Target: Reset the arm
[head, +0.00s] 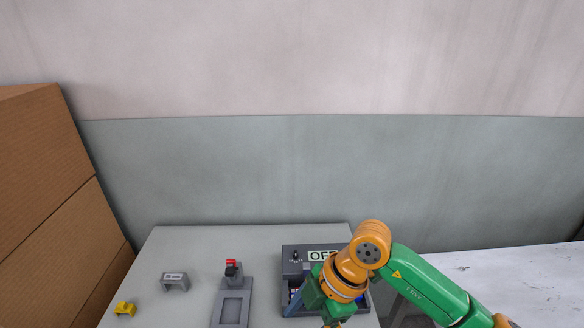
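My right arm (430,283), green and orange, comes in from the right and bends down over a dark grey box with an "OFF" label (321,255). My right gripper (332,321) is at the bottom edge of the head view, in front of that box. Its fingertips are cut off, so I cannot see whether it is open or shut. The arm hides part of the box. My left gripper and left arm are not in the head view.
The grey table (190,240) carries a grey fixture with a red and black part (232,297), a small grey bracket (175,281) and a yellow piece (125,309). Cardboard boxes (45,170) stand at left. A white surface (520,275) lies at right. A wall is behind.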

